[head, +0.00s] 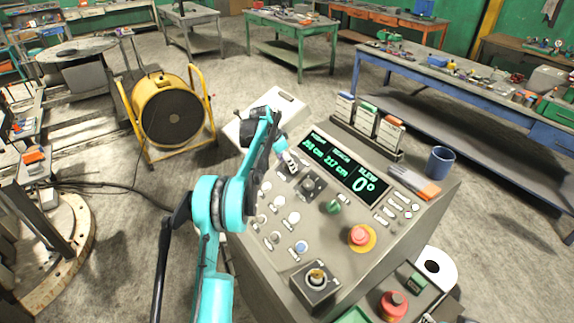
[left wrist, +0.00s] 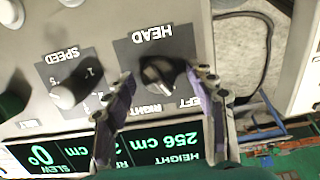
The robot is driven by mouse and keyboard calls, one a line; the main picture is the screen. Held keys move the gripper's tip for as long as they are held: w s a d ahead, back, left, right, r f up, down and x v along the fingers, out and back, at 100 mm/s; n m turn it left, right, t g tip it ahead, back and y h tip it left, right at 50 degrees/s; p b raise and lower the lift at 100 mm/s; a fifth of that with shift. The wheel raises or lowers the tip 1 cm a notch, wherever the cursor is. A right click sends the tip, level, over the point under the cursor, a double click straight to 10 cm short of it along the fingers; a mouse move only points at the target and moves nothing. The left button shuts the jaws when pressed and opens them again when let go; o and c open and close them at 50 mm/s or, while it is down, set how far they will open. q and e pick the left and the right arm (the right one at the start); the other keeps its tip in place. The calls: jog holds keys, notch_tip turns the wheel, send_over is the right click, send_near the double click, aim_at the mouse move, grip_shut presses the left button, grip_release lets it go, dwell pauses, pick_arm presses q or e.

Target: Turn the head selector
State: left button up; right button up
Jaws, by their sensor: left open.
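The head selector (left wrist: 158,76) is a dark round knob with a pale pointer, on a dark plate lettered HEAD, LEFT and RIGHT, upside down in the left wrist view. My left gripper (left wrist: 165,86) is open, its two purple fingers on either side of the knob with gaps showing. I cannot tell how deep the tips sit or whether they touch the panel. In the head view my left gripper (head: 287,160) is over the console's upper left, below the display (head: 345,170), and covers the selector. My right gripper is out of view.
The speed knob (left wrist: 68,95) sits beside the selector. A yellow fan (head: 170,112) is behind on the floor.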

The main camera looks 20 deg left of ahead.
pick_arm(q)
jog(key=shift+w+d+f, duration=0.1)
jog(key=shift+f, duration=0.15)
jog(key=c, duration=1.2)
jog(key=shift+o, duration=0.2)
jog(key=m, duration=0.5)
jog(key=shift+d+t+y, duration=0.1)
jog(key=shift+t+y, duration=0.2)
jog(key=shift+t, duration=0.1)
jog(key=m, duration=0.6)
jog(key=shift+t, duration=0.4)
jog(key=shift+m, duration=0.3)
